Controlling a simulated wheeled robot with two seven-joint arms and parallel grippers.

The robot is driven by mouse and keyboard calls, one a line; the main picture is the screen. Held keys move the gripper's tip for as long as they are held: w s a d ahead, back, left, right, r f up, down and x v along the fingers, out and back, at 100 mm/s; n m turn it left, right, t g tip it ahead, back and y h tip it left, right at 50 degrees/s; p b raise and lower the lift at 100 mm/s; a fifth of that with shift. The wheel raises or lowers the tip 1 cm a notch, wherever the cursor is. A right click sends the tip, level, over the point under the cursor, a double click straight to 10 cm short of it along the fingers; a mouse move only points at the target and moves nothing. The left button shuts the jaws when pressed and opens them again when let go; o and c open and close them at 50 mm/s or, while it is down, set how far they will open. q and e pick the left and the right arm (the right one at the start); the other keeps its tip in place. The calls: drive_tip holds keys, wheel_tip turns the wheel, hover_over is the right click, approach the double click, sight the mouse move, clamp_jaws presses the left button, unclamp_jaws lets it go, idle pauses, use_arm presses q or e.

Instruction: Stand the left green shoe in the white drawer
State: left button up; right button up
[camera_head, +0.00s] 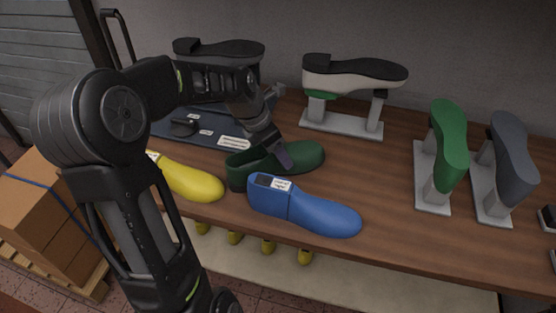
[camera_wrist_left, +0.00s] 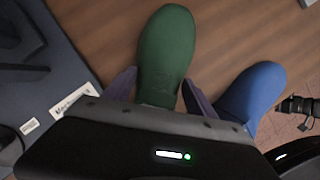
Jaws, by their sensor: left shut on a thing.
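The gripper hides part of the shoe's heel end. I cannot make out a white drawer for certain. My right gripper is not in view.
A blue shoe (camera_head: 310,210) lies close in front, and a yellow one (camera_head: 192,182) lies to the left. A dark mat (camera_head: 212,123) is behind. Stands hold upturned soles at the back and right. A pale surface (camera_head: 330,272) with yellow pieces lies below the table edge.

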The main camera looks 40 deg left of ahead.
use_arm(q)
clamp_jaws()
drive_tip(key=shift+r, duration=0.15)
wheel_tip(320, 180, up, 10)
drive_tip(key=shift+f, duration=0.1)
idle(0.6)
idle(0.4)
